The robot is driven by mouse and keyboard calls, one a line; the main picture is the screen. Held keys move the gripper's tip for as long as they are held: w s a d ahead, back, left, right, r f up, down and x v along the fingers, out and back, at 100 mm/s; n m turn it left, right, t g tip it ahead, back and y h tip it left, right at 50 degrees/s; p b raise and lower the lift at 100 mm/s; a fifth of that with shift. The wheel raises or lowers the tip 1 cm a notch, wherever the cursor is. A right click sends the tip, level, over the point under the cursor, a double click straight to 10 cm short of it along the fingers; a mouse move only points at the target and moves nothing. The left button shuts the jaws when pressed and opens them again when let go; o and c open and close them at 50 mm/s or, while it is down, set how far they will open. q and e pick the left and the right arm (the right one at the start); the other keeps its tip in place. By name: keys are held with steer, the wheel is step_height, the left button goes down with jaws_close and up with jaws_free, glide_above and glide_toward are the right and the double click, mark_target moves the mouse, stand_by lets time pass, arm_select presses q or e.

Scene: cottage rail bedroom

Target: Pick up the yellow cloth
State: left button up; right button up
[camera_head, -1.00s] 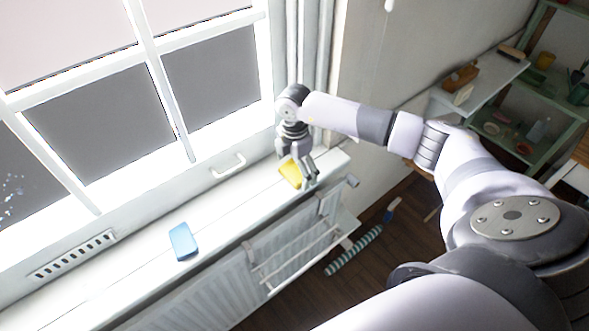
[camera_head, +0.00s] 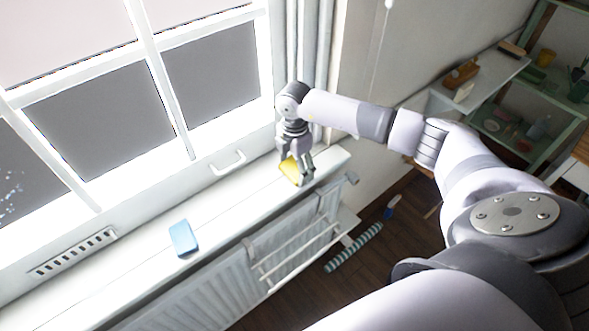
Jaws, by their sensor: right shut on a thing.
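The yellow cloth (camera_head: 289,168) is on the white window sill, near its right end. My right gripper (camera_head: 300,177) points down over the cloth and is shut on it. The fingers hide part of the cloth. I cannot tell whether the cloth is lifted off the sill. My left gripper is not in view.
A blue block-like thing (camera_head: 183,238) lies on the sill (camera_head: 130,275) to the left. A window handle (camera_head: 228,164) sticks out behind. A radiator with a drying rack (camera_head: 300,252) is below the sill's front edge. Green shelves (camera_head: 545,150) stand at the right.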

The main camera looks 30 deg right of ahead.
mark_target(295, 166)
steer(key=shift+r, duration=0.15)
step_height(295, 166, up, 20)
steer(key=b, duration=0.4)
